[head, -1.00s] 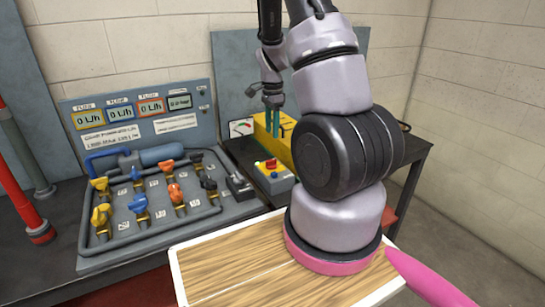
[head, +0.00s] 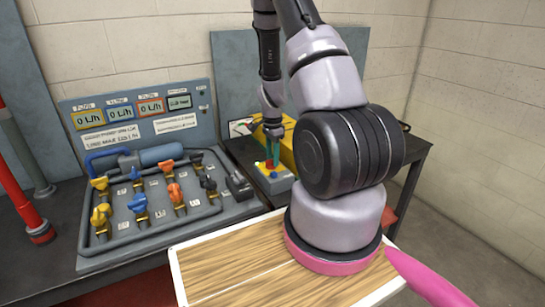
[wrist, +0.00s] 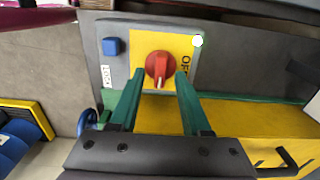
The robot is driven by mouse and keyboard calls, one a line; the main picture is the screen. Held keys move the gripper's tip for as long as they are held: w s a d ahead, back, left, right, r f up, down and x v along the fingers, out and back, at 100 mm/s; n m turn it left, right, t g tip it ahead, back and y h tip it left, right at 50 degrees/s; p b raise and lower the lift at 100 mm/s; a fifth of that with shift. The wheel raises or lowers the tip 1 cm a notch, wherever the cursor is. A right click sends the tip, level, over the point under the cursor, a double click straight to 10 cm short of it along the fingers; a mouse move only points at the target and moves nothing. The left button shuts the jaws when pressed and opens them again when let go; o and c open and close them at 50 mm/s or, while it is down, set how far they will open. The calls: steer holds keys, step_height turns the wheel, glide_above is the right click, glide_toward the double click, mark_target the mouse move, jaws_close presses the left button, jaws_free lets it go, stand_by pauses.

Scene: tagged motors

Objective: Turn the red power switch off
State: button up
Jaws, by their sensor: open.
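The red power switch (wrist: 159,67) is a round rotary knob with a pale pointer line, on a yellow plate (wrist: 180,42) of a grey box. In the head view the switch box (head: 272,180) stands on the dark table, and the knob is partly hidden by my fingers. My gripper (wrist: 156,82) is open, with its two green fingers on either side of the lower part of the knob. I cannot tell whether they touch it. It also shows in the head view (head: 271,162), pointing down over the box. A blue button (wrist: 113,46) sits left of the knob.
A panel of pipes with blue, yellow and orange valves (head: 140,205) stands to the left, with flow displays (head: 133,110) behind it. A yellow block (head: 287,152) is close behind the switch box. A black lever (head: 239,186) sits just left of the box.

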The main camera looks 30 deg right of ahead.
jaws_close()
steer(key=n, duration=0.4)
steer(key=shift+w+n, duration=0.15)
steer(key=shift+n, duration=0.25)
steer(key=n, duration=0.4)
steer(key=shift+w+a+n, duration=0.1)
steer(key=shift+n, duration=0.2)
steer(key=n, duration=0.4)
steer(key=shift+a+n, duration=0.15)
steer(key=shift+n, duration=0.15)
steer(key=shift+w+a+n, duration=0.1)
steer(key=shift+n, duration=1.9)
